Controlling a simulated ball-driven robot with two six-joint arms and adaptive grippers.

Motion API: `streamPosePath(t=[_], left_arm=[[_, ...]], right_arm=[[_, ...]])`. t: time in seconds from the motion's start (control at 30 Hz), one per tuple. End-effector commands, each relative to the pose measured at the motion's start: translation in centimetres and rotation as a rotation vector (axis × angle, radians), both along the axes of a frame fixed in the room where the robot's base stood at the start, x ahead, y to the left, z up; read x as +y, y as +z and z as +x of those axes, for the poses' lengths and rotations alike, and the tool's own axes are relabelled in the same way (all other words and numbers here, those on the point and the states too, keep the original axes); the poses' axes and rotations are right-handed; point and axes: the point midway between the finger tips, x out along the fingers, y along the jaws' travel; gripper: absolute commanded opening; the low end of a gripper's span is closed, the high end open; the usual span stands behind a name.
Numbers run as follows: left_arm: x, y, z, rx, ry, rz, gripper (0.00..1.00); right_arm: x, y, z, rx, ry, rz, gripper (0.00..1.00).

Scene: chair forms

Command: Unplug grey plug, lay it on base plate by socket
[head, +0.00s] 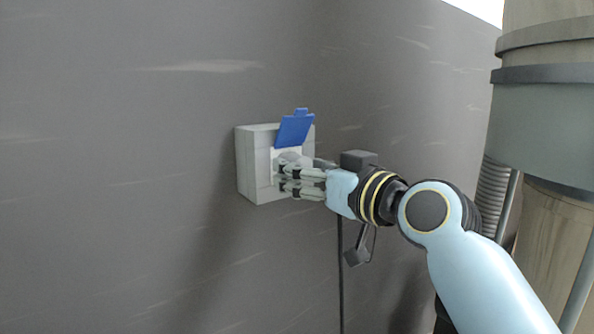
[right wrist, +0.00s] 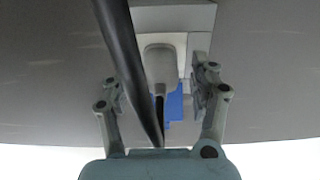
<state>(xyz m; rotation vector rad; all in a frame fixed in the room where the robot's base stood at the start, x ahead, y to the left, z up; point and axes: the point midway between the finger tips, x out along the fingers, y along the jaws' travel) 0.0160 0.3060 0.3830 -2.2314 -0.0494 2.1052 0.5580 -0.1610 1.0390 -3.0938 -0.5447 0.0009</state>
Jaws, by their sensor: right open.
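A pale grey socket box (head: 256,170) is fixed to the dark wall, with its blue lid (head: 295,130) raised. The lid also shows in the right wrist view (right wrist: 176,108). The light grey plug (right wrist: 160,62) sits at the socket's front. In the head view it is mostly hidden behind my fingers. My right gripper (head: 284,180) is at the socket front, open, with its fingers on either side of the plug in the right wrist view (right wrist: 160,82). A thick black cable crosses in front of that camera. I cannot make out a separate base plate. My left gripper is not in view.
A black cable (head: 341,270) hangs down the wall below my right gripper. A large grey-green cylinder (head: 545,130) and a ribbed hose (head: 492,195) stand at the right. The wall left of the socket box is clear.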

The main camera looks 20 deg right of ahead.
Motion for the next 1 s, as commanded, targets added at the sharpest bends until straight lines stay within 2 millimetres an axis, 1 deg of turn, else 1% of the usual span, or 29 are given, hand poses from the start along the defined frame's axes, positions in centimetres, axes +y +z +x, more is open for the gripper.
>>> streamPosePath(t=[0.1,0.3,1.0], left_arm=[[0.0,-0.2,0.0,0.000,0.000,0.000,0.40],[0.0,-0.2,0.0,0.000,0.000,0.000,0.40],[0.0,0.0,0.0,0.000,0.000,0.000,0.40]], right_arm=[[0.4,0.0,1.1,-0.001,0.000,0.001,0.62],[0.7,0.0,1.9,0.000,0.000,-0.001,0.62],[0.7,0.1,2.0,-0.001,0.000,0.000,0.62]])
